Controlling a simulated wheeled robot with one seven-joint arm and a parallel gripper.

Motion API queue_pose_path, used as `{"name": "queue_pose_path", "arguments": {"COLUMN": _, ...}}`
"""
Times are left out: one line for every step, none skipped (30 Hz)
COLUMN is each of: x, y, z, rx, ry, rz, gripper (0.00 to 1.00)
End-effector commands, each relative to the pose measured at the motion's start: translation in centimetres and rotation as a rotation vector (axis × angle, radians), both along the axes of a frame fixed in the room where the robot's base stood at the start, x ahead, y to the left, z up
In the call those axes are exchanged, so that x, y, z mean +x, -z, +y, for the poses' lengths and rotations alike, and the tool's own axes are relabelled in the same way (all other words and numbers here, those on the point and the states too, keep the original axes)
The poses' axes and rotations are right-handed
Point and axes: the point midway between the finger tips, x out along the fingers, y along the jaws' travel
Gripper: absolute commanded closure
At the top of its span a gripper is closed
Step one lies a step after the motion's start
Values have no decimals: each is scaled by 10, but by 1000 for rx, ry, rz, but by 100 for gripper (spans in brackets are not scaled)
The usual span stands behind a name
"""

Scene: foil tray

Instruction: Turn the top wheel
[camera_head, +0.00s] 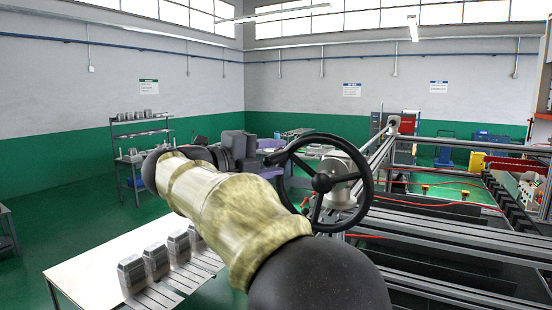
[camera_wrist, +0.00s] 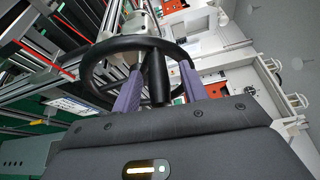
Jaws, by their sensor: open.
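A black three-spoked wheel (camera_head: 322,183) stands near the middle of the head view, mounted in front of a silver housing. In the wrist view, its rim (camera_wrist: 108,48) arches across the upper middle. My gripper (camera_head: 270,157) is at the wheel's left edge, coming from the left. In the wrist view, my gripper (camera_wrist: 160,84) is open, with one purple finger on each side of a black cylindrical part, seemingly the wheel's handle. I cannot tell whether either finger touches it. My arm hides the lower left of the wheel area.
A metal rail frame (camera_head: 450,235) with red cables extends right of the wheel. A pale table (camera_head: 85,270) with several grey metal parts (camera_head: 157,262) lies at lower left. A shelf rack (camera_head: 140,140) stands farther back. Green floor is open at left.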

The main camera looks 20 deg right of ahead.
Motion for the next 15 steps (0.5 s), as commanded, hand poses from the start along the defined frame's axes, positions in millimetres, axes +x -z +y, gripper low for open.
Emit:
{"name": "queue_pose_path", "arguments": {"x": -1, "y": 0, "z": 7, "rx": 1, "ry": -5, "rz": 0, "gripper": 57}}
{"name": "queue_pose_path", "arguments": {"x": -2, "y": 0, "z": 12, "rx": 1, "ry": -5, "rz": 0, "gripper": 57}}
{"name": "queue_pose_path", "arguments": {"x": -4, "y": 0, "z": 18, "rx": 1, "ry": -5, "rz": 0, "gripper": 57}}
{"name": "queue_pose_path", "arguments": {"x": -5, "y": -1, "z": 23, "rx": 1, "ry": -4, "rz": 0, "gripper": 57}}
{"name": "queue_pose_path", "arguments": {"x": -7, "y": -1, "z": 29, "rx": 0, "ry": -3, "rz": -1, "gripper": 57}}
{"name": "queue_pose_path", "arguments": {"x": -9, "y": -1, "z": 36, "rx": 0, "ry": -3, "rz": -1, "gripper": 57}}
{"name": "queue_pose_path", "arguments": {"x": -10, "y": -1, "z": 42, "rx": 0, "ry": -3, "rz": -1, "gripper": 57}}
{"name": "queue_pose_path", "arguments": {"x": -11, "y": -1, "z": 42, "rx": 0, "ry": 1, "rz": -1, "gripper": 57}}
{"name": "queue_pose_path", "arguments": {"x": -12, "y": -1, "z": 46, "rx": 0, "ry": 2, "rz": -1, "gripper": 57}}
{"name": "queue_pose_path", "arguments": {"x": -12, "y": -1, "z": 48, "rx": 0, "ry": 3, "rz": -1, "gripper": 57}}
{"name": "queue_pose_path", "arguments": {"x": -13, "y": -1, "z": 50, "rx": 0, "ry": 2, "rz": -1, "gripper": 57}}
{"name": "queue_pose_path", "arguments": {"x": -14, "y": -1, "z": 53, "rx": 1, "ry": 4, "rz": -1, "gripper": 57}}
{"name": "queue_pose_path", "arguments": {"x": -14, "y": -1, "z": 55, "rx": 1, "ry": 3, "rz": -2, "gripper": 57}}
{"name": "queue_pose_path", "arguments": {"x": -15, "y": -1, "z": 56, "rx": 1, "ry": 3, "rz": -2, "gripper": 57}}
{"name": "queue_pose_path", "arguments": {"x": -16, "y": -2, "z": 58, "rx": 1, "ry": 3, "rz": -2, "gripper": 57}}
